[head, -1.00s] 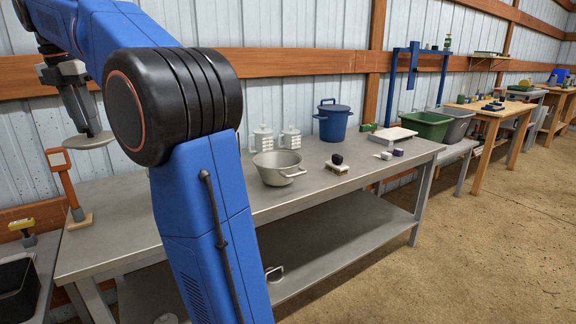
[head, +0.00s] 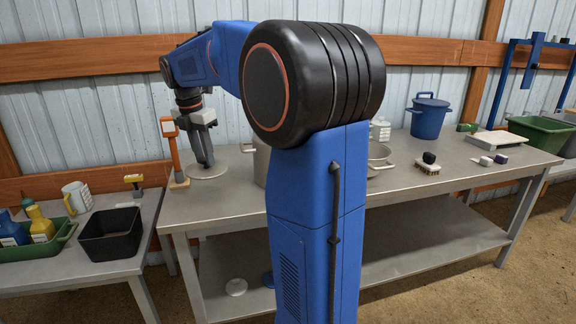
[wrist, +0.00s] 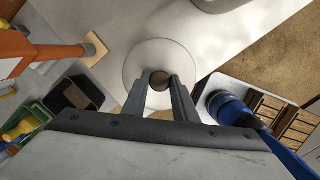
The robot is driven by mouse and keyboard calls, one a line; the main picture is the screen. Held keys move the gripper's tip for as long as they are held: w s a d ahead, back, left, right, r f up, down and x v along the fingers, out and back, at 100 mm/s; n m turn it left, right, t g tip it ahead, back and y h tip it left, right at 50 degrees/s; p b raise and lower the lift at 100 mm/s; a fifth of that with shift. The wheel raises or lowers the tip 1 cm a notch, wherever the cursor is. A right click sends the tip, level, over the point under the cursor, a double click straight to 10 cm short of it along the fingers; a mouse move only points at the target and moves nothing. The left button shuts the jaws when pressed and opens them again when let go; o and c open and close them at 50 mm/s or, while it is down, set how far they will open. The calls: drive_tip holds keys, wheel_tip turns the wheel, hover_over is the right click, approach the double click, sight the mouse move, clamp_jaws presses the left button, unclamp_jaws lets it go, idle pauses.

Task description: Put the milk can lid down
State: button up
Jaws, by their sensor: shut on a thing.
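The milk can lid is a flat, round grey disc in the head view (head: 209,172), at the left end of the steel table. My gripper (head: 206,163) points down and is shut on the lid's dark knob. The lid lies level at or just above the tabletop; I cannot tell whether it touches. In the wrist view the lid (wrist: 150,52) sits between and beyond the fingers of my gripper (wrist: 159,78), with bare steel around part of it.
An orange post on a wooden base (head: 178,182) stands close left of the lid. A grey metal vessel (head: 262,162), partly hidden by my arm, is to its right. A black bin (head: 110,235) is on the left table. A blue lidded pot (head: 428,118) stands farther right.

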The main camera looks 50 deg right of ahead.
drive_tip(key=shift+f, duration=4.95)
drive_tip(key=o, duration=1)
drive_tip(key=shift+f, duration=0.15)
drive_tip(key=shift+o, duration=0.2)
drive_tip(key=r, duration=0.4)
drive_tip(key=a+r, duration=0.1)
drive_tip(key=r, duration=0.6)
drive_tip(key=shift+s+a+r, duration=0.15)
drive_tip(key=shift+a+r, duration=0.2)
drive_tip(key=shift+r, duration=0.25)
